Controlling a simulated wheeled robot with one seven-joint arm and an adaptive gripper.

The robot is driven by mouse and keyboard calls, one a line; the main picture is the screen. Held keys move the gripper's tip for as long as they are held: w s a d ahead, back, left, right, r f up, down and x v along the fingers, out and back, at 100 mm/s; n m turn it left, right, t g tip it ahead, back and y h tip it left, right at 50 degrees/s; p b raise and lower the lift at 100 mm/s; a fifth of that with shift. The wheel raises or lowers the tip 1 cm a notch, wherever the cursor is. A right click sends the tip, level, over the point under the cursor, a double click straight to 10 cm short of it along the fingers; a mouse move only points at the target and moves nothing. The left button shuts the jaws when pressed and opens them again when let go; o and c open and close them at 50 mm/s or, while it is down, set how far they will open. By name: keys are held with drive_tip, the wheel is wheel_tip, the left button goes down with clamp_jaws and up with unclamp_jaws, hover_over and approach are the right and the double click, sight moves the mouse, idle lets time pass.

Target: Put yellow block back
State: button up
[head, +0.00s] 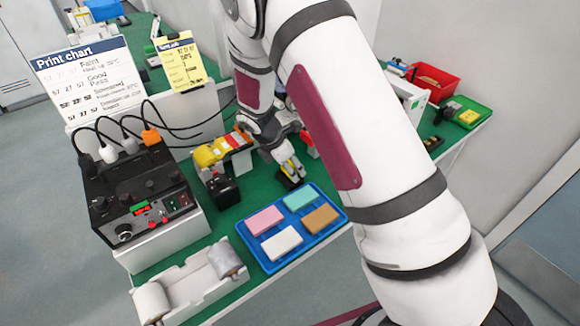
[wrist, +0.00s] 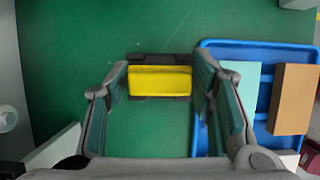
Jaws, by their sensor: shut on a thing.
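The yellow block (wrist: 160,82) lies between the two fingers of my gripper (head: 289,177), which is shut on it. In the wrist view it is a bright bar lying crosswise, with dark edges along its far and near sides. In the head view my gripper hangs over the green table behind the blue tray (head: 271,238), and the block is mostly hidden there. The tray also shows at the right in the wrist view (wrist: 224,47). It holds a pink block (head: 264,221), a mint block (head: 300,199), a white block (head: 282,242) and a brown block (head: 321,218). I cannot tell whether the yellow block touches the table.
A black control box (head: 135,190) with cables stands at the left. A white holder with rolls (head: 190,285) is at the front. A small black object (head: 223,191) sits left of my gripper. A red bin (head: 437,80) and green tray (head: 478,120) are at the back right.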

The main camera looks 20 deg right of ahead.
drive_tip(key=shift+f, duration=0.25)
drive_tip(key=o, duration=1.2)
drive_tip(key=shift+c, duration=0.2)
